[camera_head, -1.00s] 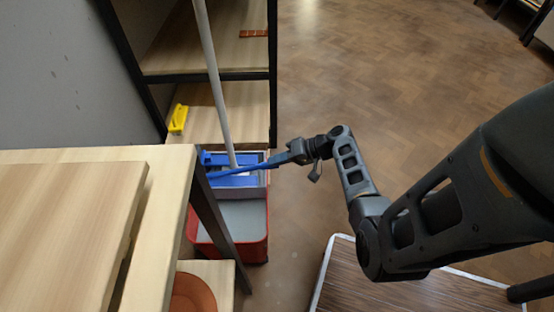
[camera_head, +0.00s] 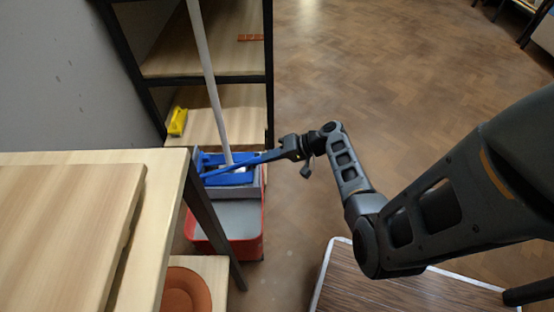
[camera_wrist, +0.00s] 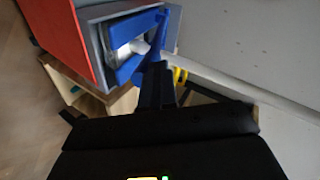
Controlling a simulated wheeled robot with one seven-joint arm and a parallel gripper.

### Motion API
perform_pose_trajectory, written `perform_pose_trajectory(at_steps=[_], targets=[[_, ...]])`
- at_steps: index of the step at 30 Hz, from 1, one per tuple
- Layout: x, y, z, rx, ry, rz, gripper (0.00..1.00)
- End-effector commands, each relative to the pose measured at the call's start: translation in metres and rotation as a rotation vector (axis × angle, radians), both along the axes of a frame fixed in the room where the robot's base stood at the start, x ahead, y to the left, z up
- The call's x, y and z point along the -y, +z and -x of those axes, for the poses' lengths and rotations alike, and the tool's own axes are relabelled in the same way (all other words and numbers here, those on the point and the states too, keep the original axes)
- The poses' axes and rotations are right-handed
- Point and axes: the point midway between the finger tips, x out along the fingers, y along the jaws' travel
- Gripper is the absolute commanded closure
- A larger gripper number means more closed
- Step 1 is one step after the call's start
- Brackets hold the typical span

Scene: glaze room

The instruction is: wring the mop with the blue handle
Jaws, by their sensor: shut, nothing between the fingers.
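The mop's pale grey pole (camera_head: 207,75) leans steeply, its lower end in the blue wringer (camera_head: 228,178) on top of the red and grey bucket (camera_head: 262,232). The blue handle in view is the wringer's long lever (camera_head: 243,163), slanting up to the right; the pole itself is not blue. My gripper (camera_head: 280,154) is at the lever's outer end. It is shut with nothing between its fingers; whether it touches the lever is unclear. In the wrist view my gripper (camera_wrist: 157,84) points at the wringer (camera_wrist: 128,45), with the pole (camera_wrist: 215,83) beside it. The mop head is mostly hidden.
A wooden table (camera_head: 85,156) stands at the left, close to the bucket. Behind is a dark-framed shelf (camera_head: 200,79) with a yellow object (camera_head: 177,121). A terracotta dish (camera_head: 187,291) sits low under the table. Floor (camera_head: 390,110) to the right is open.

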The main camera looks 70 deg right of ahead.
Motion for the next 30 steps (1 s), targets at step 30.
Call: perform_pose_trajectory(at_steps=[30], targets=[[0.027,0.040,0.086,0.004,0.005,0.002,1.00]])
